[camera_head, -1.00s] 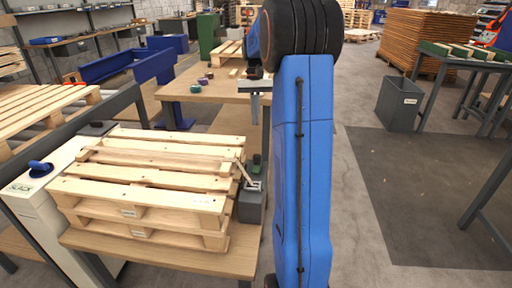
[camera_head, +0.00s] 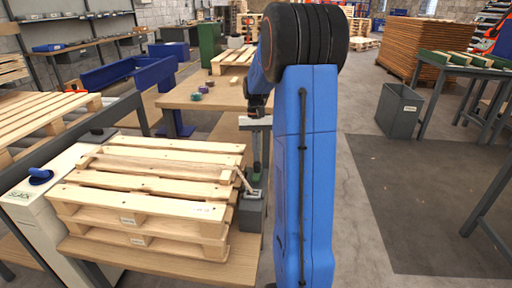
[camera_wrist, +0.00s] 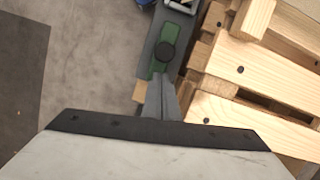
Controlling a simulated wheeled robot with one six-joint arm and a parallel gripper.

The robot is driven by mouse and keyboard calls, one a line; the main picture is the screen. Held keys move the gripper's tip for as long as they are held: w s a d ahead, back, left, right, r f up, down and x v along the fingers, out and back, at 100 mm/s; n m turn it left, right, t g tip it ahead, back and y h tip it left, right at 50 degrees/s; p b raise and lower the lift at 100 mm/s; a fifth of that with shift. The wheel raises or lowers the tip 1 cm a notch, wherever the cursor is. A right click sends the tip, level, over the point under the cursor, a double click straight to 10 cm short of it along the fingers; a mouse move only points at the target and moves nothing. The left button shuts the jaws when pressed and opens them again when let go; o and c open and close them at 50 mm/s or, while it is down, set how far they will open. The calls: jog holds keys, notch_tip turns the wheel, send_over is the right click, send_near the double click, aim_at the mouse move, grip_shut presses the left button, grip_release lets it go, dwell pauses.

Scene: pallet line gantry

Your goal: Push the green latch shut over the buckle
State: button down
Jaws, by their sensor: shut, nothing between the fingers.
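The green latch (camera_wrist: 176,32) shows in the wrist view as a green strip with a dark round knob, on a grey block (camera_wrist: 150,43). In the head view the latch (camera_head: 257,173) is small, at the pallet stack's right side. The buckle (camera_head: 252,193) is a pale metal piece on the grey block, with a light strap running up-left. Its metal also shows at the wrist view's top edge (camera_wrist: 182,5). My gripper (camera_wrist: 161,80) is shut and empty, its fingertips at the near end of the latch; I cannot tell whether they touch.
The wooden pallet stack (camera_head: 150,190) stands on a wooden bench (camera_head: 190,268), close beside the latch. A white cabinet (camera_head: 45,215) with a blue handle is at the left. Another wooden table (camera_head: 205,98) stands behind. Open floor (camera_head: 400,200) lies to the right.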

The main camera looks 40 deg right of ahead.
aim_at(255, 175)
jog(key=shift+s+a, duration=0.35)
jog(key=shift+s, duration=0.1)
jog(key=shift+s+a, duration=1.85)
jog(key=shift+a, duration=0.2)
jog(key=shift+w+d, duration=0.15)
jog(key=shift+w, duration=0.1)
jog(key=w+d, duration=0.1)
jog(key=w+d+r, duration=0.1)
jog(key=w, duration=0.1)
jog(key=shift+w+d, duration=0.15)
jog(key=shift+d, duration=0.15)
jog(key=v, duration=0.9)
